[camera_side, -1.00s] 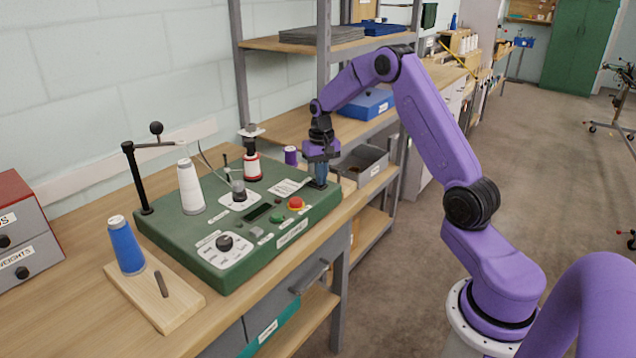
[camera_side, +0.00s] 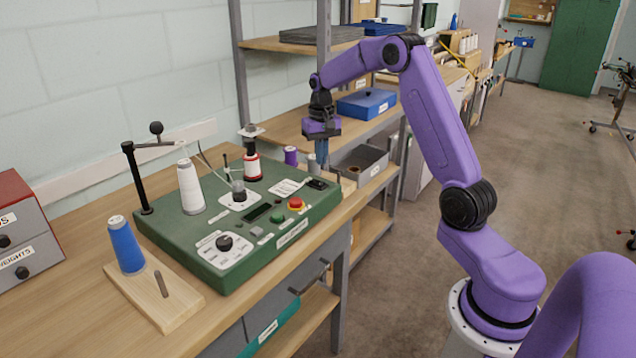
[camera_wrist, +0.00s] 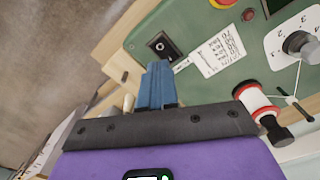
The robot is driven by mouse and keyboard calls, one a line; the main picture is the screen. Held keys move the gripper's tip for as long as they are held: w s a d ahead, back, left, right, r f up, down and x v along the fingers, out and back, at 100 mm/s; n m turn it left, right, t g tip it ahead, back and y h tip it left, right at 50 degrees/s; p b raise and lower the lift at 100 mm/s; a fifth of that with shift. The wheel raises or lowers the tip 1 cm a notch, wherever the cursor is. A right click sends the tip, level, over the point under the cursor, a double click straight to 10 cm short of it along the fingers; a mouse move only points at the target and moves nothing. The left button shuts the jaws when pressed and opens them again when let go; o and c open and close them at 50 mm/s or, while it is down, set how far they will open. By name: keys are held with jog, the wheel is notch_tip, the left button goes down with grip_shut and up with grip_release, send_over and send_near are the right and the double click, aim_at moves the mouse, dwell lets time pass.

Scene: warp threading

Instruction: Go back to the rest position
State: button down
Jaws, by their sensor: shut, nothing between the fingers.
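My gripper (camera_side: 321,152) is in the air just above the back right corner of the green threading machine (camera_side: 205,250), with its blue fingers pointing down. The fingers are together and hold nothing. The same switch (camera_side: 317,184) shows below my gripper in the side view. The fingers look clear of it.
On the machine stand a white cone (camera_side: 190,188), a red-and-white spool (camera_side: 252,165) and a black thread post (camera_side: 138,180). A blue cone (camera_side: 126,247) stands on a wooden board at front left. A grey bin (camera_side: 360,163) and shelf unit (camera_side: 325,60) are close behind my gripper.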

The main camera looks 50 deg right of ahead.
jog(key=shift+r, duration=0.2)
jog(key=shift+a, duration=0.1)
jog(key=s+a+r+n, duration=0.2)
jog(key=s+a+n, duration=0.3)
jog(key=a, duration=0.6)
jog(key=s+a+r+n, duration=0.25)
jog(key=s+a, duration=0.45)
jog(key=a, duration=0.4)
jog(key=s+a+f+n, duration=0.1)
jog(key=s+n, duration=0.4)
jog(key=s, duration=0.7)
jog(key=s+a+f+n, duration=0.1)
jog(key=s+a+n, duration=0.2)
jog(key=s, duration=0.9)
jog(key=n, duration=0.3)
jog(key=shift+w+r, duration=0.1)
jog(key=shift+w, duration=0.05)
